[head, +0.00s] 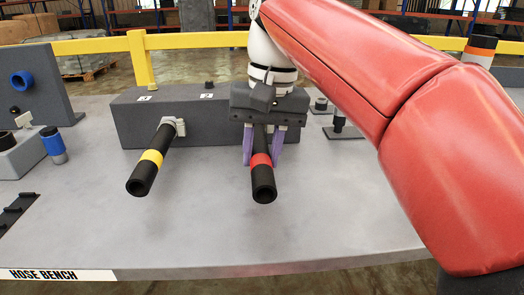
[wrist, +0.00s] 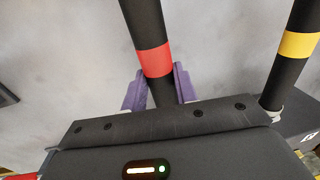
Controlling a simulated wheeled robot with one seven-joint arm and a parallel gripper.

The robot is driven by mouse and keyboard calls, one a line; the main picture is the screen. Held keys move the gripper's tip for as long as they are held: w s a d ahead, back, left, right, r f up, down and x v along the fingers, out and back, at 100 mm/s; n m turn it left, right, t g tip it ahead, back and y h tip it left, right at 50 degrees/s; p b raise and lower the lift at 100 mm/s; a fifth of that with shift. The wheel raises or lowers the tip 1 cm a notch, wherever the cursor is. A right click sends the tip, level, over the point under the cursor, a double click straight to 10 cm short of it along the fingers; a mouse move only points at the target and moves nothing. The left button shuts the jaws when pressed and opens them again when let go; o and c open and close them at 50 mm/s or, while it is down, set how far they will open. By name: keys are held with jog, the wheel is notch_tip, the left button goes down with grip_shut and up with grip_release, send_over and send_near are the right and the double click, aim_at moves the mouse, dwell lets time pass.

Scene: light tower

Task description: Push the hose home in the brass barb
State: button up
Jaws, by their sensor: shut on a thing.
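A black hose with a red band (head: 262,180) points toward the front of the bench. My gripper (head: 263,160) is shut on it just behind the red band, with a purple finger on each side. The wrist view shows the same red-banded hose (wrist: 152,50) between the fingers (wrist: 160,88). Its far end and any brass barb there are hidden behind my gripper. A second black hose with a yellow band (head: 150,162) meets a pale metal fitting (head: 178,127) on the dark block. It also shows in the wrist view (wrist: 295,50).
The long dark grey block (head: 140,118) stands behind the hoses. A blue cylinder (head: 54,145) and a grey panel with a blue ring (head: 30,80) stand at left. Small dark parts (head: 340,125) stand at right. The grey bench top (head: 200,220) in front is clear.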

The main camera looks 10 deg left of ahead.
jog(key=shift+w+a, duration=0.15)
jog(key=shift+w, duration=0.45)
jog(key=shift+w+a, duration=0.15)
jog(key=shift+w, duration=0.4)
jog(key=o, duration=1.2)
jog(key=shift+c, duration=0.2)
